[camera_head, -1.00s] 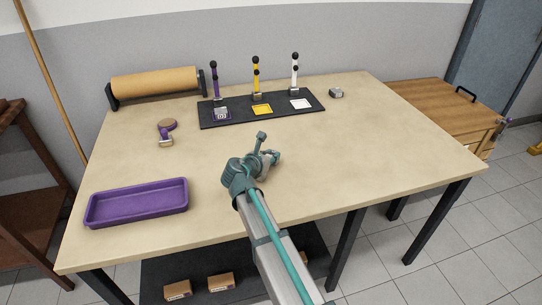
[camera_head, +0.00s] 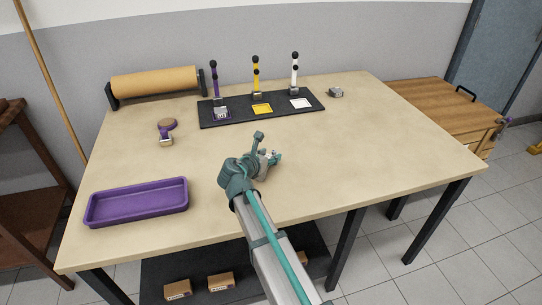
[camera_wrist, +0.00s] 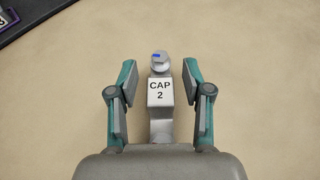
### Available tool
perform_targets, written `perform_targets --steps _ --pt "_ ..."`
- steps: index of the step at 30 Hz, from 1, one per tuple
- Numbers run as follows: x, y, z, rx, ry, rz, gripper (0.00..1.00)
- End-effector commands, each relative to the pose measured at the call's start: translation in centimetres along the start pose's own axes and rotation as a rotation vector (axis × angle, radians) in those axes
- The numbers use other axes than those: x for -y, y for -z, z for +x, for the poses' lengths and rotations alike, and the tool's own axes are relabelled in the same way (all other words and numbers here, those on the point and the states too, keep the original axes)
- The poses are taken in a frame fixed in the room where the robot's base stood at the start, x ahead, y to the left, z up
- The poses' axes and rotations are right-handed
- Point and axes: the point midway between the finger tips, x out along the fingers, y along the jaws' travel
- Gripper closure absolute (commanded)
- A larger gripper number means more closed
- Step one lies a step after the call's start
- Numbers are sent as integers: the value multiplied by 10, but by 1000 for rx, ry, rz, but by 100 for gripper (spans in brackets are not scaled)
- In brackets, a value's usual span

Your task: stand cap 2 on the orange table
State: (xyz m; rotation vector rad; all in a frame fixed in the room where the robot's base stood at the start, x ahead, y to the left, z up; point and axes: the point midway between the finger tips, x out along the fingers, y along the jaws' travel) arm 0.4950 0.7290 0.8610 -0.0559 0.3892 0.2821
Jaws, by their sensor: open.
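Cap 2 (camera_wrist: 160,96) is a pale grey metal piece with a white label reading "CAP 2" and a round end with a blue mark. In the wrist view it lies between the two fingers of my gripper (camera_wrist: 161,70). The fingers are open, with a gap visible on each side of the cap. In the head view my gripper (camera_head: 270,159) is low over the middle of the beige workbench (camera_head: 350,160), and it largely hides the cap. No clearly orange table shows; a brown wooden bench (camera_head: 425,97) stands at the right.
A purple tray (camera_head: 136,203) lies at the left. A black mat (camera_head: 318,105) with purple, yellow and white stations is at the back. A brown roll (camera_head: 155,83), a purple-and-metal part (camera_head: 166,138) and a small grey part (camera_head: 336,92) are also on the workbench. Its right side is clear.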

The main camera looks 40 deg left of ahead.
Motion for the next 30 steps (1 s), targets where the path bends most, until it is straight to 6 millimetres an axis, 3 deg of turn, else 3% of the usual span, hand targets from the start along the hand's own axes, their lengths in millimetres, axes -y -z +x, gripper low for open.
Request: perform_targets --steps 9,15,17,18,30 --pt "1 1 -63 1 -3 0 50" --pt "1 0 -92 1 -2 0 50" --pt "1 0 -98 0 -1 0 50" --pt "1 0 -101 0 -1 0 46" --pt "0 0 -106 0 0 0 46"
